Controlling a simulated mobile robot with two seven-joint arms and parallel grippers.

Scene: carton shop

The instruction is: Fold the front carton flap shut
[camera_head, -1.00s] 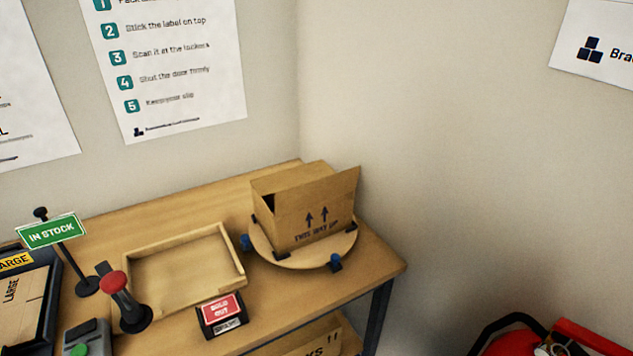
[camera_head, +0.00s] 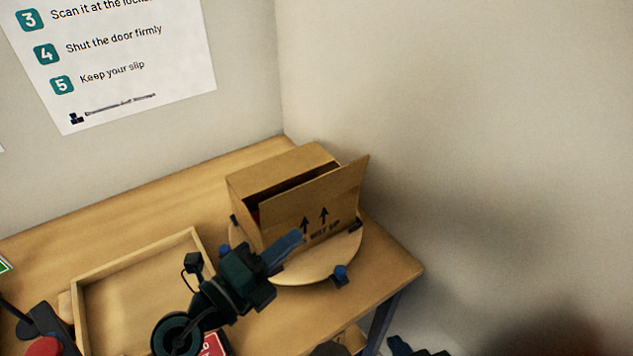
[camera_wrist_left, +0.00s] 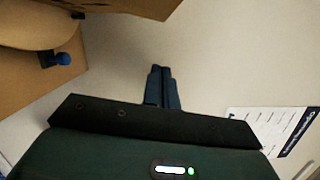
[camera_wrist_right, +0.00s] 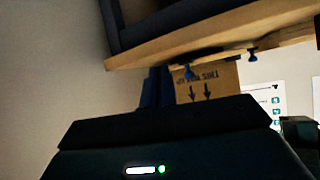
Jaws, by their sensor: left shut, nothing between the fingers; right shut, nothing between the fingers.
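The brown carton (camera_head: 290,205) sits on a round wooden turntable (camera_head: 310,268) near the table's right corner. Its front flap (camera_head: 345,185) stands up and leans outward, leaving a dark gap behind it. My left gripper (camera_head: 296,240) is shut and empty, in front of the carton's printed front, below the flap; I cannot tell whether it touches. In the left wrist view its shut fingers (camera_wrist_left: 162,80) point past cardboard (camera_wrist_left: 125,5) at the top. My right gripper (camera_head: 400,346) is low at the bottom edge; its shut, empty fingers (camera_wrist_right: 152,88) show beside the carton's printed front (camera_wrist_right: 208,82).
A shallow wooden tray (camera_head: 140,285) lies left of the turntable. Walls stand behind and right of the table (camera_head: 385,270).

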